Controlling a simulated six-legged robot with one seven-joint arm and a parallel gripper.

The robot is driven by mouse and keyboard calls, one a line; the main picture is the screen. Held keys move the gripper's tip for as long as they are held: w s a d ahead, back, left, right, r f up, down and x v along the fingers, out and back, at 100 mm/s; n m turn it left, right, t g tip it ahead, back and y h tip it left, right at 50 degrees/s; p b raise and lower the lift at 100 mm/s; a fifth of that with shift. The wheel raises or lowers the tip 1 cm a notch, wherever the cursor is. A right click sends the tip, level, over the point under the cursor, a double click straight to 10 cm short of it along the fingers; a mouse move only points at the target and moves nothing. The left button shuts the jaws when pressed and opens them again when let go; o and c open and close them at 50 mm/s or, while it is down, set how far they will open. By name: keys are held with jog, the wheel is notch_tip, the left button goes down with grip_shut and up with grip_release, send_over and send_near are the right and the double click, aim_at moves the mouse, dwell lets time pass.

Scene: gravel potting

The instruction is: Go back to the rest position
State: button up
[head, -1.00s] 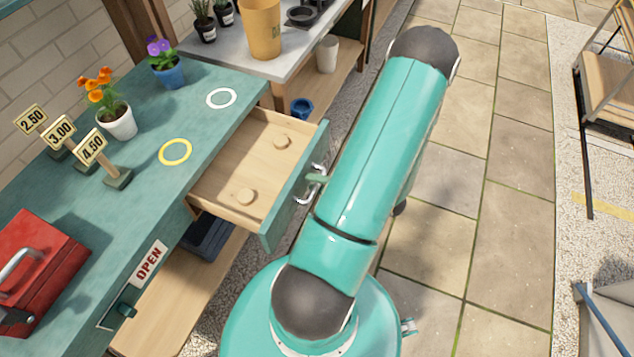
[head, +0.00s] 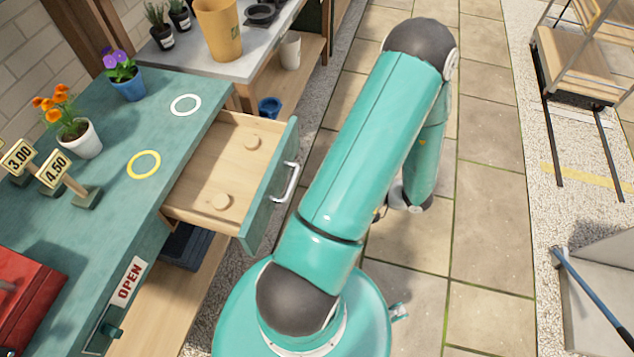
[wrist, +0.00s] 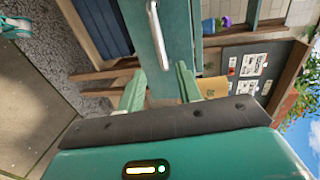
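My gripper (wrist: 160,80) is open and empty in the wrist view, its two green fingers spread apart. In the head view my arm hides the gripper. The drawer (head: 222,185) of the green bench stands pulled open, with two round wooden pegs inside. Its metal handle (head: 286,182) is free in the head view. The handle also shows ahead of my fingertips in the wrist view (wrist: 158,35), with nothing gripping it.
The green bench (head: 95,225) holds flower pots, price signs, a red toolbox (head: 28,300) and yellow and white rings. A wooden cart (head: 580,62) stands at upper right. A blue-handled tool (head: 592,290) lies at lower right. Paving right of my arm is clear.

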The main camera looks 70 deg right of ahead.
jog(key=shift+s+r, duration=0.15)
jog(key=shift+s, duration=0.5)
jog(key=w+a+r+n+g+y, duration=0.5)
jog(key=w+r, duration=0.3)
jog(key=w, duration=0.3)
jog(key=w+a+r+n+g+y, duration=0.2)
jog(key=w+a+r+n+g, duration=0.3)
jog(key=w+a+r+g, duration=0.4)
jog(key=w+a+r+n+t+h, duration=0.2)
jog(key=a+r+n+h, duration=0.1)
jog(key=a+r, duration=0.4)
jog(key=w+a+r+n+t+h, duration=0.2)
jog(key=a+r, duration=0.5)
jog(key=a, duration=0.5)
jog(key=w+n+h, duration=0.1)
jog(key=n+h, duration=0.1)
jog(key=shift+w+r+n+h, duration=0.25)
jog(key=shift+w+n+h, duration=0.05)
jog(key=shift+w, duration=0.05)
